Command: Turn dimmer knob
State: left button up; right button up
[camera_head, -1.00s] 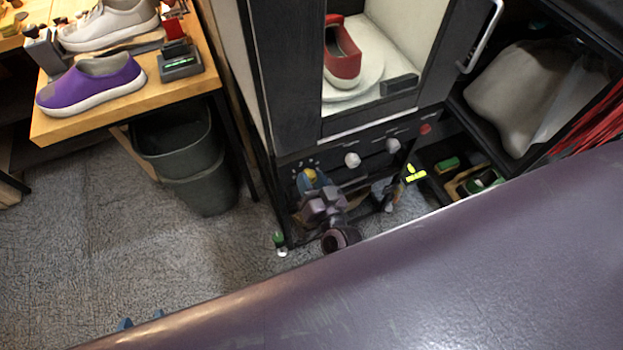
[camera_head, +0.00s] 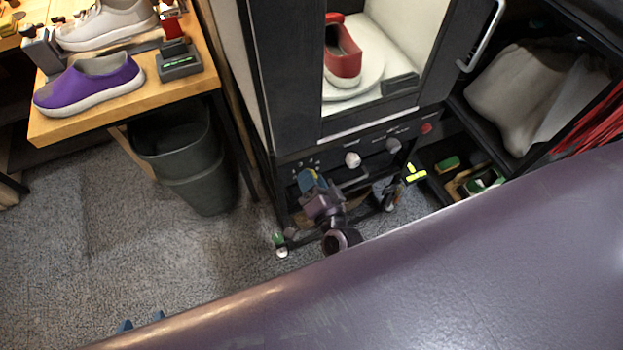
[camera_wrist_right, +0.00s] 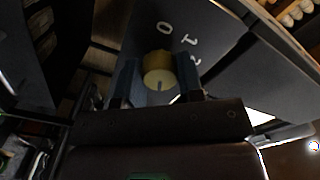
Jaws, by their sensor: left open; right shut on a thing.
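The control panel (camera_head: 325,160) runs along the lower front of the dark cabinet. My right gripper (camera_head: 309,179) is at its left end, with blue fingers against the panel. In the right wrist view a round yellow knob (camera_wrist_right: 158,66), with a dark pointer line, sits between the fingers of my right gripper (camera_wrist_right: 160,82), which is shut on it. Pale marks, including a 0 and a 1, show on the panel beside the knob. I cannot read which function this knob has. My left gripper (camera_head: 141,321) shows only as two spread blue fingertips at the bottom left; it is open and empty.
A white knob (camera_head: 353,159), a grey knob (camera_head: 393,145) and a red button (camera_head: 426,128) are farther right on the panel. A red shoe (camera_head: 342,55) stands inside the cabinet. A grey bin (camera_head: 198,175) and a wooden table (camera_head: 80,124) are at the left.

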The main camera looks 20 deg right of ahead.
jog(key=o, duration=0.9)
jog(key=s, duration=1)
jog(key=shift+s+d, duration=0.2)
jog(key=shift+s, duration=0.2)
